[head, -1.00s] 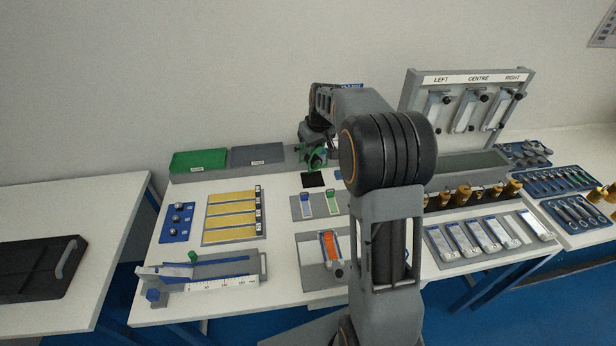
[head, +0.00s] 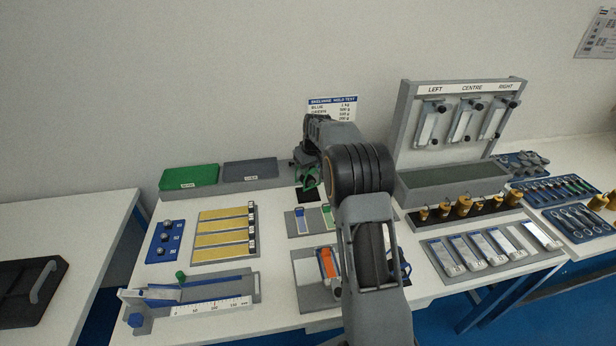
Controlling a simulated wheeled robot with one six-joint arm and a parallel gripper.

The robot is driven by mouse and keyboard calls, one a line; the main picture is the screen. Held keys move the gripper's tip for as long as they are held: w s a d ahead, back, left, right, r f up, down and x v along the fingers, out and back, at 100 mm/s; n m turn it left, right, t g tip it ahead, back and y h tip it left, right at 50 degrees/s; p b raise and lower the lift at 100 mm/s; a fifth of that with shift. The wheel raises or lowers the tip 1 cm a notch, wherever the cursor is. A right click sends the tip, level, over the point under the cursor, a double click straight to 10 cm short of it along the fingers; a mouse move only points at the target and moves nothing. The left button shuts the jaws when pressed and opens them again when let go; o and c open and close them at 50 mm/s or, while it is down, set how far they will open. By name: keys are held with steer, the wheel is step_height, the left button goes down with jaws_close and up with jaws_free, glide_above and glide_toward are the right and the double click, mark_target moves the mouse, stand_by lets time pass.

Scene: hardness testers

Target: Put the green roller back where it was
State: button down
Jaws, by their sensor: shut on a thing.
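My gripper (head: 305,169) is small and partly hidden by my own arm, at the back middle of the table. It is shut on a green thing (head: 311,181), which looks like the green roller; its exact shape is hard to tell. The green thing is just above or behind a small black pad (head: 307,195); I cannot tell whether they touch. An orange roller (head: 328,263) lies on a grey board (head: 310,293) nearer the front. My arm hides the right part of this board, and something blue shows beyond it.
Blue and green cards sit on a grey plate (head: 292,226) between pad and board. A green box (head: 189,175) and grey box (head: 250,170) stand at the back left. Yellow strips (head: 224,240) lie left. A rack (head: 403,130) with brass weights (head: 464,205) before it stands right.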

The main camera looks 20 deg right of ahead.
steer(key=shift+w+d+f+p, duration=0.45)
steer(key=shift+w+f, duration=0.65)
steer(key=shift+f, duration=0.55)
steer(key=shift+w+d+f+p, duration=0.4)
steer(key=shift+w+f, duration=0.65)
steer(key=shift+f, duration=0.55)
steer(key=shift+w+d+f+p, duration=0.45)
steer(key=shift+w+f, duration=0.65)
steer(key=shift+f, duration=0.55)
steer(key=shift+f+b, duration=0.4)
steer(key=shift+b, duration=0.1)
steer(key=shift+s+f, duration=0.1)
steer(key=shift+f, duration=0.05)
